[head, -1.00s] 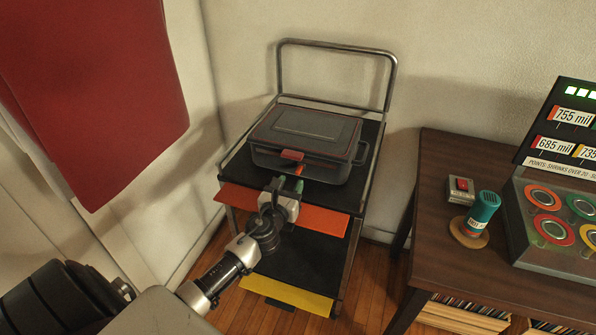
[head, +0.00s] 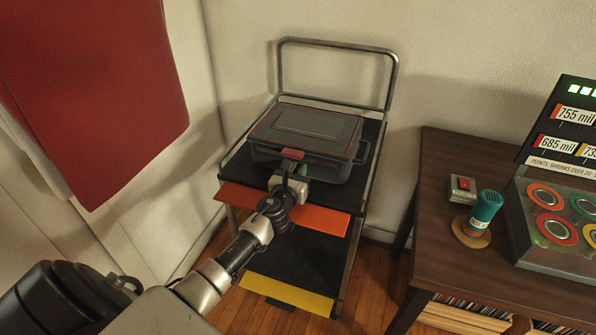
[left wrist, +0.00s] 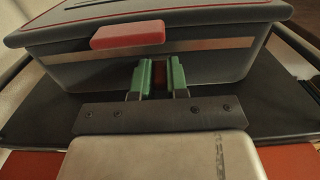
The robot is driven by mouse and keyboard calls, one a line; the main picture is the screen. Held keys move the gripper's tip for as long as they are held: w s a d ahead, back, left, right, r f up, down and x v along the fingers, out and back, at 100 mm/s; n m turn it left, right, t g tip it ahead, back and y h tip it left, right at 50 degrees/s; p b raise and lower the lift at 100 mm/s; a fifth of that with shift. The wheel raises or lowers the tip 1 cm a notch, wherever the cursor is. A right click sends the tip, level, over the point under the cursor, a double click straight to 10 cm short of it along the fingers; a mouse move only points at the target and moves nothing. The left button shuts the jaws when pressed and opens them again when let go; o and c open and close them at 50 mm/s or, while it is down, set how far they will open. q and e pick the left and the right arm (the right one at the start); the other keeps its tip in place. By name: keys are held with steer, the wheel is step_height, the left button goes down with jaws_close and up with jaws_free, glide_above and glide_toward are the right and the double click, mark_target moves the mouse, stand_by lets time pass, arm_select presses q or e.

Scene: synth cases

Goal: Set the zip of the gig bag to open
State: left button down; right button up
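The gig bag (head: 306,138) is a dark grey, box-like case with a thin red line around its lid. It lies on the top shelf of a trolley, and its lid looks closed. A red block (head: 292,154) sits on its front edge; it also shows in the left wrist view (left wrist: 127,34). My left gripper (left wrist: 161,78) has green fingertips and is at the bag's front, just below the red block. Its fingers stand apart on either side of a dark red tab (left wrist: 159,66), whose lower part is hidden. I cannot tell whether they touch it. My right gripper is out of view.
The trolley has a raised rail (head: 338,46) behind the bag and an orange front edge (head: 318,217). A red cloth (head: 95,80) hangs at left.

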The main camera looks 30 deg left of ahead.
mark_target(255, 152)
arm_select(q)
steer(key=shift+a, duration=0.1)
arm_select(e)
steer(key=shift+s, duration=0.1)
arm_select(q)
steer(key=a, duration=0.3)
steer(key=s+a+b, duration=0.1)
steer(key=a, duration=0.2)
steer(key=s+a+b, duration=0.1)
steer(key=a, duration=0.2)
steer(key=shift+s+a+f, duration=0.25)
steer(key=shift+a, duration=0.15)
steer(key=a, duration=0.1)
steer(key=a+b, duration=0.1)
steer(key=a, duration=0.1)
steer(key=shift+s+a+r, duration=0.1)
steer(key=shift+s, duration=0.25)
steer(key=shift+s+a+r, duration=0.1)
steer(key=shift+a+r, duration=0.05)
steer(key=shift+a, duration=0.35)
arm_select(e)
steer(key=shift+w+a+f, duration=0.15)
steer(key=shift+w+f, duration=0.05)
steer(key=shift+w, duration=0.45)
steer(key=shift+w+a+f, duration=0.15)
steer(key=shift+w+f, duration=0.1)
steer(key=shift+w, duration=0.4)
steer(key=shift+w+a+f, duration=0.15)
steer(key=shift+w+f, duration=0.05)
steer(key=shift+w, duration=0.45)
